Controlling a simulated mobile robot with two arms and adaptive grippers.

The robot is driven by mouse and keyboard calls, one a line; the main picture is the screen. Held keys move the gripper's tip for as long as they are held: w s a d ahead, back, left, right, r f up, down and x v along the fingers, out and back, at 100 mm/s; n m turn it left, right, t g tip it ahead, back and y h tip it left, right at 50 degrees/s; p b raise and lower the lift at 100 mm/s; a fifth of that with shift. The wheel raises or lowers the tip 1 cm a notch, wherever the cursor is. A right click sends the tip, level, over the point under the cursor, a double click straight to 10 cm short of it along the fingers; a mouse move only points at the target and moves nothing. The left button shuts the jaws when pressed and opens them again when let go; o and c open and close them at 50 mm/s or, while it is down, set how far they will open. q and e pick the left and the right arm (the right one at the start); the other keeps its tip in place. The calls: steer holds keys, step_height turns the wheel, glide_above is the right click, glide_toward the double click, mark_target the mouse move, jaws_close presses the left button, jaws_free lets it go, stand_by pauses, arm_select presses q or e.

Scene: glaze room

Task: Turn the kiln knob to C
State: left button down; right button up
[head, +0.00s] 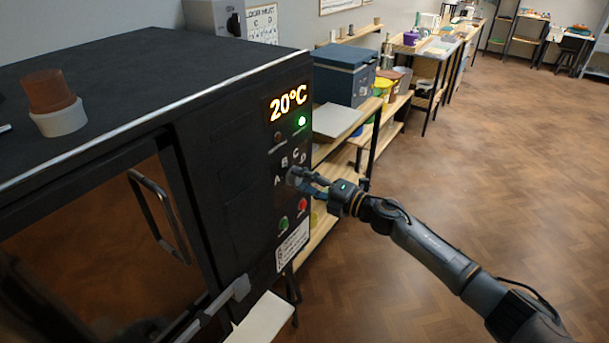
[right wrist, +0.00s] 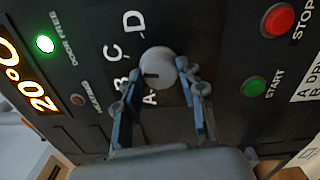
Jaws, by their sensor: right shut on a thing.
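The black kiln (head: 225,140) fills the left of the head view, with its control panel on the right side. My right gripper (head: 305,180) reaches the panel's round grey knob (head: 293,175). In the right wrist view the knob (right wrist: 160,66) sits between the two blue-grey fingers of the right gripper (right wrist: 163,95), which are shut on it. The letters A, B, C and D curve around the knob. A dark mark on the knob's face appears to point about towards B. Part of the knob's rim is hidden by the fingers. My left gripper is not in view.
A green START button (right wrist: 253,86) and a red STOP button (right wrist: 278,19) are close beside the knob. The display (head: 288,104) reads 20°C, and the DOOR FREE light (head: 301,122) glows green. Shelves (head: 330,165) stand behind the kiln; open floor (head: 470,180) lies right.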

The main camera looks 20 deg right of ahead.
steer(key=shift+m+p, duration=0.5)
steer(key=shift+m, duration=0.6)
steer(key=o, duration=1.2)
steer(key=shift+c, duration=0.2)
steer(key=shift+d, duration=0.1)
steer(key=v, duration=1.2)
